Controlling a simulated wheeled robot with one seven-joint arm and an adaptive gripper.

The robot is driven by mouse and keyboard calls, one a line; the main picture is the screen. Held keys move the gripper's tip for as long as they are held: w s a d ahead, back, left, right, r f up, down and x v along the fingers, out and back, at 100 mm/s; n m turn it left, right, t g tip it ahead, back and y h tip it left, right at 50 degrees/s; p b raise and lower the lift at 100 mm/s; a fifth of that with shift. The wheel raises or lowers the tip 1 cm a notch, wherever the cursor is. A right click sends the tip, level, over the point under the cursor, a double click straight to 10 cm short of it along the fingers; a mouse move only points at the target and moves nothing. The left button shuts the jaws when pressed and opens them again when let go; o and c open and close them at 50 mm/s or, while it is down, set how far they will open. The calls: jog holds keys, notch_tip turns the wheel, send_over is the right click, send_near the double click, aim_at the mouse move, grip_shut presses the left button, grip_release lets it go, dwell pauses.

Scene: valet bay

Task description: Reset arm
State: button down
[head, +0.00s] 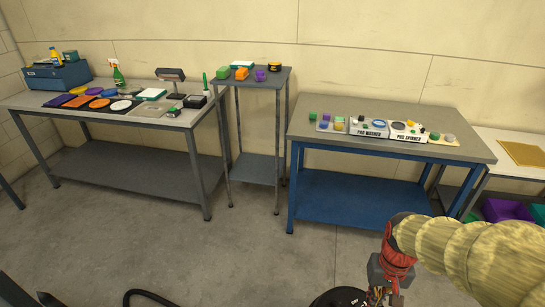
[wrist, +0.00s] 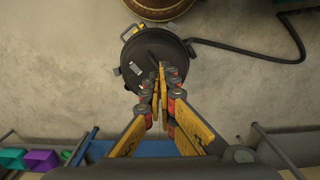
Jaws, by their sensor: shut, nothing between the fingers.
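My gripper (wrist: 159,88) shows in the wrist view with its yellow and red fingers together, shut and empty. It points toward a round black canister (wrist: 150,58) with a hose on the concrete floor. In the head view my gripper (head: 382,297) hangs low at the bottom right, in front of the blue-framed bench (head: 350,195). It is apart from the benches and everything on them. Its fingertips are cut close to the lower edge there. The yellowish ribbed cover on my arm (head: 480,250) fills the lower right.
A long grey bench (head: 55,118) with coloured pads stands at left. A small stand (head: 270,82) is in the middle. Pad washer and spinner trays (head: 367,127) lie on the blue bench. A white table (head: 500,150) stands at right. Open floor (head: 230,245) lies in front.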

jog(key=s+a+r+n+t, duration=0.1)
jog(key=a+r+t, duration=0.1)
jog(key=r, duration=0.4)
jog(key=s+a+r+t, duration=0.2)
jog(key=a+r, duration=0.1)
jog(key=r, duration=0.2)
jog(key=s+a+r+n+t, duration=0.1)
jog(key=a+r+t, duration=0.1)
jog(key=r, duration=0.4)
jog(key=shift+s+a+r+n, duration=0.3)
jog(key=shift+s+a+r, duration=0.05)
jog(key=shift+a, duration=0.4)
